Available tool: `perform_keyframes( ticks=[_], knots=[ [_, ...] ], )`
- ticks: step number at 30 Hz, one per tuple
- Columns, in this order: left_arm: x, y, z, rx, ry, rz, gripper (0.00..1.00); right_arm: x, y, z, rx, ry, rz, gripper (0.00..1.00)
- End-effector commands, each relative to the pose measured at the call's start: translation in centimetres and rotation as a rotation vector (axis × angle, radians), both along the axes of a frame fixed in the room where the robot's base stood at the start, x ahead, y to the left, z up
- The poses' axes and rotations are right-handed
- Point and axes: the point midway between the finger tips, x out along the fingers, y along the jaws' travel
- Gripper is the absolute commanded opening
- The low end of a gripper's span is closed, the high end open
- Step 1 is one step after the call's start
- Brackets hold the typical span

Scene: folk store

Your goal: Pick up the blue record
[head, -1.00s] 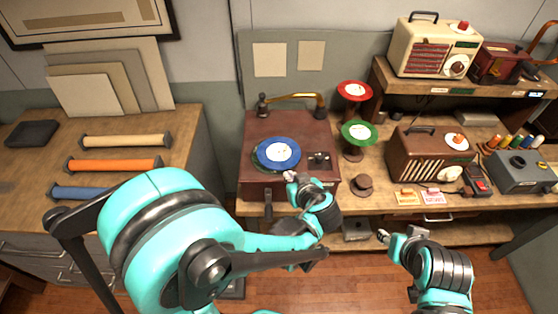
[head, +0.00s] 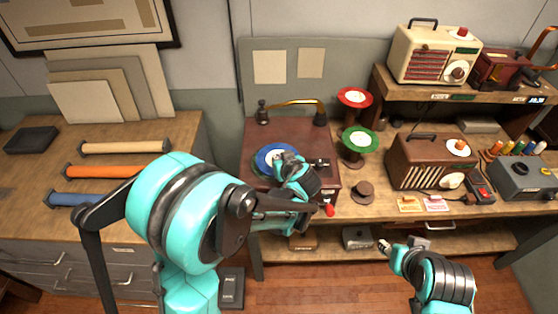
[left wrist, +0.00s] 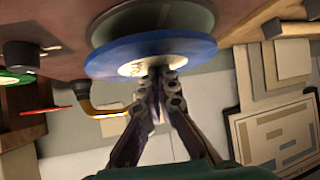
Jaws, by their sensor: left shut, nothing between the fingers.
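The blue record (head: 268,156) with a pale label lies on the turntable of a dark red record player (head: 252,187) in the head view. In the left wrist view the blue record (left wrist: 195,48) shows edge-on, next to the dark platter (left wrist: 170,17). My left gripper (head: 280,158) is over the record's near right part and hides some of it. In the left wrist view my left gripper (left wrist: 160,72) is shut and empty, its fingertips at the record's label. I cannot tell whether they touch it. My right gripper (head: 384,245) is low, in front of the bench; its jaws are too small to read.
A red record (head: 354,97) and a green record (head: 360,139) sit on stands right of the player. A brown radio (head: 430,165) stands farther right. The brass tone arm (head: 295,102) is behind the turntable. Rolls lie on the left counter (head: 150,205).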

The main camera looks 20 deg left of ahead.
Motion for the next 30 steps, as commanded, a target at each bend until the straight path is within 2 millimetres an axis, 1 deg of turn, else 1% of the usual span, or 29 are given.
perform_keyframes(
  ticks=[1,8,13,15,23,30],
  knots=[
    [-0.3,-0.1,-0.5,-0.011,0.01,0.005,0.0,0.0,0.0,0.0,0.0,0.0,0.0,0.4],
    [-0.6,-0.2,-0.5,-0.011,0.011,0.006,0.0,0.0,0.0,-0.1,0.0,0.0,0.0,0.4],
    [-2.4,-1.5,-0.5,-0.01,0.01,0.002,0.0,0.0,0.0,-0.2,0.0,0.0,0.0,0.4],
    [-2.8,-1.7,-0.5,-0.009,0.01,0.004,0.0,0.0,0.0,-0.2,0.0,0.0,0.0,0.4],
    [-2.7,-1.7,-0.3,-0.008,0.007,0.004,0.0,0.0,0.0,-0.2,0.0,0.0,0.0,0.4],
    [-2.6,-1.6,1.3,-0.007,0.006,0.004,0.0,0.0,0.0,1.0,0.0,0.0,0.0,0.4]
  ],
)
